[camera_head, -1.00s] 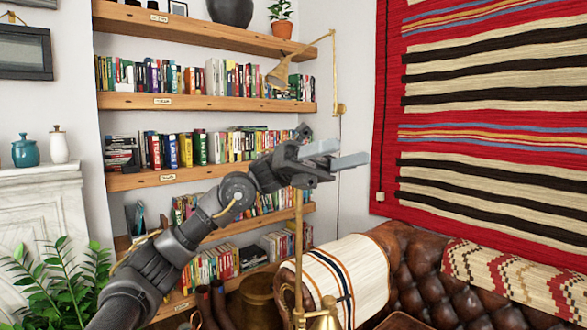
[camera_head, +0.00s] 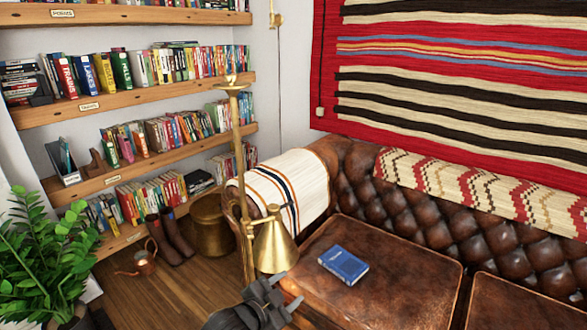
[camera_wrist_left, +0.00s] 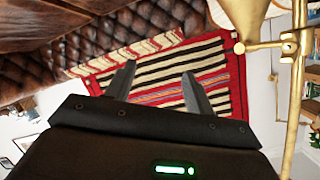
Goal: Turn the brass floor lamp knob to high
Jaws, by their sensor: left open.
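The brass floor lamp stands in front of the sofa, its thin pole (camera_head: 238,150) upright and its cone shade (camera_head: 273,248) hanging low on the right side. A small brass fitting (camera_head: 273,209) sits at the shade's top; I cannot tell its setting. My left gripper (camera_head: 272,298) is low at the bottom edge, just below the shade and apart from it. In the left wrist view its two fingers (camera_wrist_left: 158,85) are spread with nothing between them. There the shade (camera_wrist_left: 245,12) and pole (camera_wrist_left: 297,90) are at the right, with a round brass knob-like end (camera_wrist_left: 240,48) beside the shade. My right gripper is out of view.
A brown leather sofa (camera_head: 350,250) holds a blue book (camera_head: 343,264) and a striped blanket (camera_head: 290,190). Bookshelves (camera_head: 130,92) line the left wall.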

